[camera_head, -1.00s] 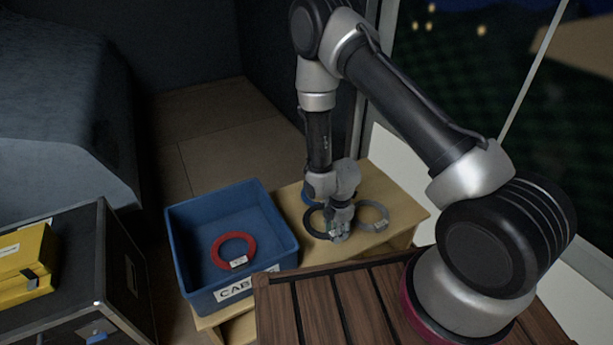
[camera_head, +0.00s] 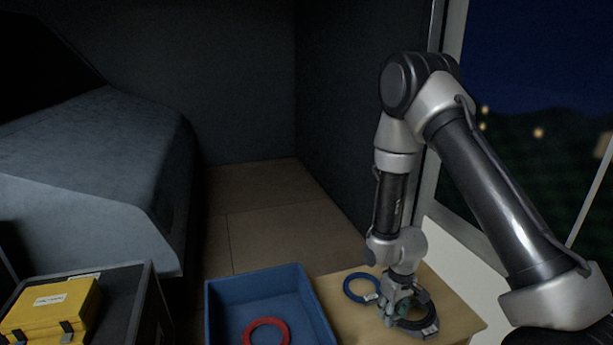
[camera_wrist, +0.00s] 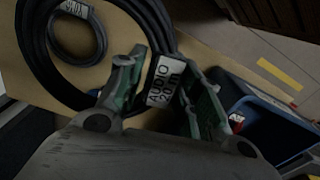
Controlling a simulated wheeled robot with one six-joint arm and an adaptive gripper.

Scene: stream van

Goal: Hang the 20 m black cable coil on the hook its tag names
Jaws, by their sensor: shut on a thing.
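The black cable coil (camera_wrist: 45,65) lies in thick loops on the light wood top in the wrist view. Its white tag (camera_wrist: 164,84) reads "AUDIO 20 m" and sits between my fingers. My gripper (camera_wrist: 162,66) is shut on the coil beside this tag, with a green-padded finger on each side. In the head view my gripper (camera_head: 403,306) points down at the wooden shelf, with a dark coil (camera_head: 421,326) around and beside its fingertips. No clear gap under the coil shows. No hook shows in either current view.
A blue coil (camera_head: 350,290) lies left of my gripper on the wooden shelf (camera_head: 462,318). A smaller tagged coil (camera_wrist: 75,58) lies beside the black one. A blue bin (camera_head: 222,300) with a red coil (camera_head: 250,327) stands left. A yellow case (camera_head: 50,308) sits on a black box further left.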

